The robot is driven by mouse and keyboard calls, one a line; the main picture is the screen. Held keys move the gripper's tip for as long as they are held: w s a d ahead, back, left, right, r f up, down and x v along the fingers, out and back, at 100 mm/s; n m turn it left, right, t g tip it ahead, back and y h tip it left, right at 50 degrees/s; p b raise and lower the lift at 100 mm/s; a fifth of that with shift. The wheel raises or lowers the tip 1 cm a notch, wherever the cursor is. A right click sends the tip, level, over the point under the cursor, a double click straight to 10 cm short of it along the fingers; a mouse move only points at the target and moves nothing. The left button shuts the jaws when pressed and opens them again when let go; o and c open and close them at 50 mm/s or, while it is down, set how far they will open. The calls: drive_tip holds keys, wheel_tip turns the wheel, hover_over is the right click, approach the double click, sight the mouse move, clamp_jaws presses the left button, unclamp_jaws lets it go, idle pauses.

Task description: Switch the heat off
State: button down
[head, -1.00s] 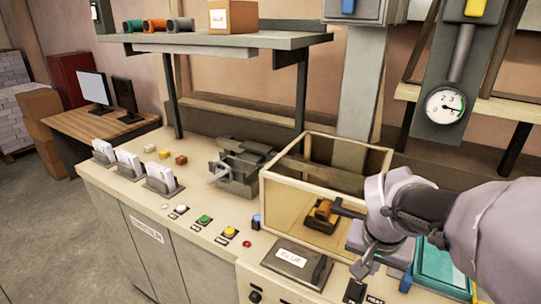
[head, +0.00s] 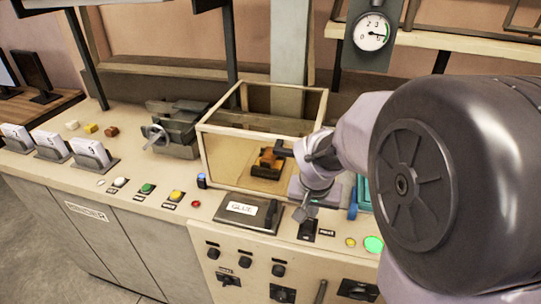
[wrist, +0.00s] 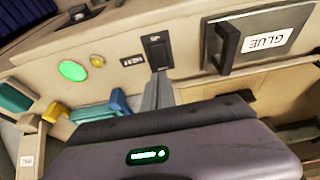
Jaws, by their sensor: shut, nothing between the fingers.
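The heat switch (head: 308,230) is a small black rocker on the counter's front part, beside a dark label. In the wrist view the switch (wrist: 157,50) shows next to the HEAT label (wrist: 132,61). My gripper (head: 300,213) is shut and empty, its tips just behind the switch in the head view. In the wrist view the fingers (wrist: 158,90) point at the switch and end very close to it. I cannot tell whether they touch. A round green lamp (head: 374,244) is lit to the right of the switch, and it also glows in the wrist view (wrist: 73,71).
A glue lid (head: 245,211) with a handle lies just left of the switch. A glass-walled box (head: 225,143) holding an orange-and-dark item (head: 268,160) stands behind. A small yellow lamp (head: 350,242) sits between switch and green lamp. Knobs (head: 278,270) line the front panel.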

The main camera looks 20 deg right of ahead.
sight(311, 224)
drive_tip(key=shift+s+a+b+x, duration=0.15)
drive_tip(key=shift+b+x, duration=0.15)
drive_tip(key=shift+x, duration=0.65)
drive_tip(key=shift+s+a+b+x, duration=0.15)
drive_tip(key=shift+b+x, duration=0.15)
drive_tip(key=shift+x, duration=0.7)
drive_tip(key=shift+d+f, duration=0.1)
drive_tip(key=shift+f, duration=0.1)
drive_tip(key=shift+d+f+b, duration=0.1)
drive_tip(key=shift+f+b, duration=0.2)
drive_tip(key=shift+b, duration=0.2)
drive_tip(key=shift+r, duration=0.15)
drive_tip(key=shift+s, duration=0.1)
